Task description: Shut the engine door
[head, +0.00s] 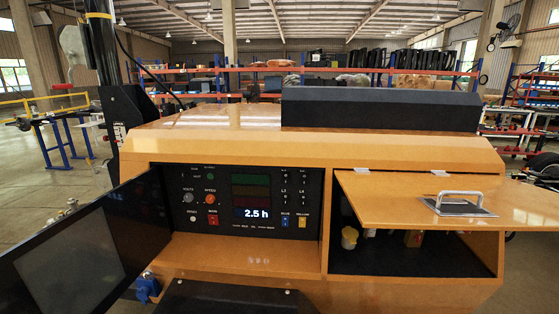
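The engine door looks to be the orange panel (450,196) on the right of the orange light tower body (225,150). It is hinged along its top edge and stands raised, sticking out toward me. A silver handle (460,199) on a dark plate sits on its upper face. Below it the dark engine compartment (410,257) is open, with a yellow-and-white cap (349,237) and other small parts inside, partly hidden by the panel. Neither of my grippers is in view.
A black door (85,250) with a window stands open at the left, beside the control panel (243,203) reading 2.5 h. A dark box (380,108) lies on top of the body. Shelving and a blue-legged table (60,140) stand farther back.

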